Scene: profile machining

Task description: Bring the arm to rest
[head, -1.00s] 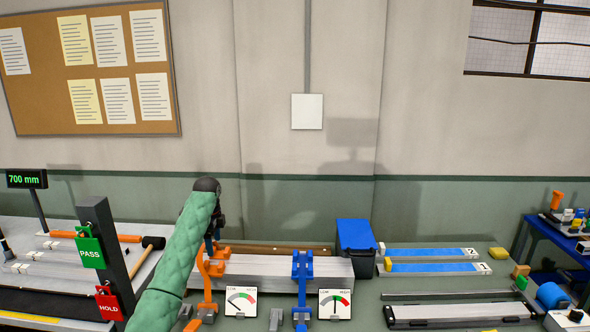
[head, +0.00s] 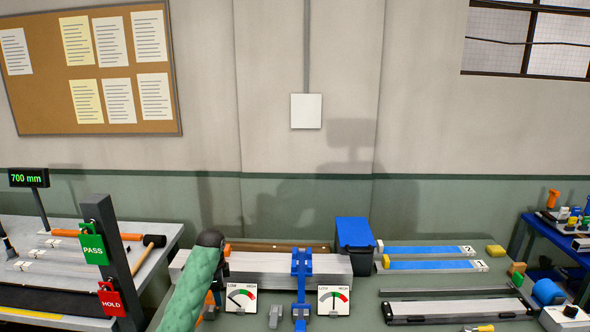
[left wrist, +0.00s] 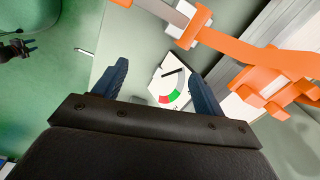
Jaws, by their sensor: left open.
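My left arm, in a green quilted sleeve, comes up from the bottom of the head view, left of centre. My left gripper (left wrist: 162,88) shows in the left wrist view with its two dark fingers apart and nothing between them. A white dial gauge (left wrist: 170,86) and an orange clamp (left wrist: 270,80) lie beyond the fingers. In the head view the arm's dark wrist (head: 210,240) hides most of the orange clamp. My right gripper is in neither view.
Grey profiles (head: 330,264) lie behind a blue clamp (head: 301,270) and two dial gauges. A black post (head: 118,255) with PASS and HOLD tags stands left of my arm. A blue bin (head: 354,245) and blue strips (head: 430,265) are to the right.

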